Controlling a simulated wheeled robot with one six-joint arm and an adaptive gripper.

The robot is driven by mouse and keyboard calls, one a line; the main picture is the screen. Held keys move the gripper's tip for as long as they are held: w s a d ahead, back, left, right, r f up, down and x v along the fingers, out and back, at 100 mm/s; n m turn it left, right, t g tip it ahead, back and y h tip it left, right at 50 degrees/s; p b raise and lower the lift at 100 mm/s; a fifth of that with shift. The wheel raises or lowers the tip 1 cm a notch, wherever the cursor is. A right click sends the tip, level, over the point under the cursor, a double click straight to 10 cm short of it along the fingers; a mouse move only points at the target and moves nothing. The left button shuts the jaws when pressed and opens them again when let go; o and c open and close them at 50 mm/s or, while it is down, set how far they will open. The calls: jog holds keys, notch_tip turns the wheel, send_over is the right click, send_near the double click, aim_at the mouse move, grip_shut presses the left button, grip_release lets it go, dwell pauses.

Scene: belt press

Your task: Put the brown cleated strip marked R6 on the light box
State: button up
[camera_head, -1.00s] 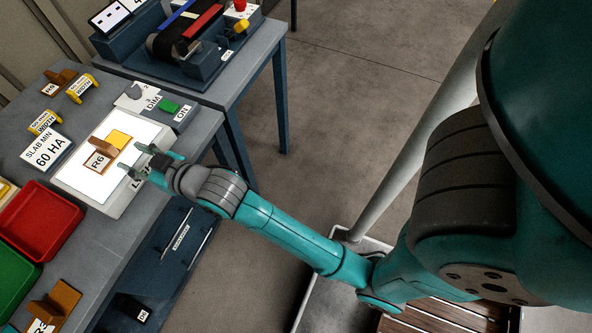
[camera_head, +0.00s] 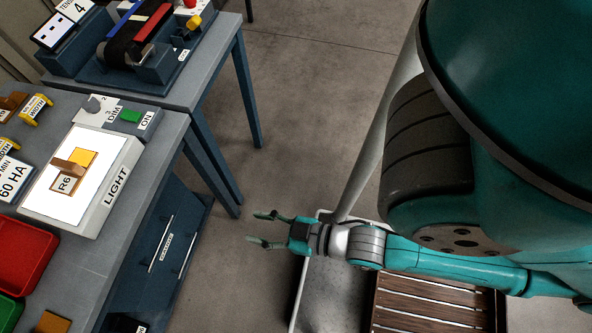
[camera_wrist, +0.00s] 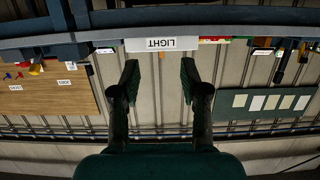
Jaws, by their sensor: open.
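The brown cleated strip marked R6 (camera_head: 68,178) lies on the lit white top of the light box (camera_head: 110,178), with a yellow-orange part at its upper right. The strip is inside the box's edges. My gripper (camera_head: 260,229) is open and empty, out over the floor to the right of the table and well apart from the strip. In the wrist view, my open fingers (camera_wrist: 160,75) have nothing between them, and the light box's front (camera_wrist: 161,44) with its LIGHT label shows beyond them.
The light box's control panel (camera_head: 117,115) has a green switch and a knob. A red tray (camera_head: 22,255) and yellow gauges sit on the same table. A belt press (camera_head: 150,50) stands on the table behind. Open floor lies right of both tables.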

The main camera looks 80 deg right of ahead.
jog(key=v, duration=0.9)
jog(key=shift+r+g, duration=0.25)
jog(key=shift+g, duration=0.05)
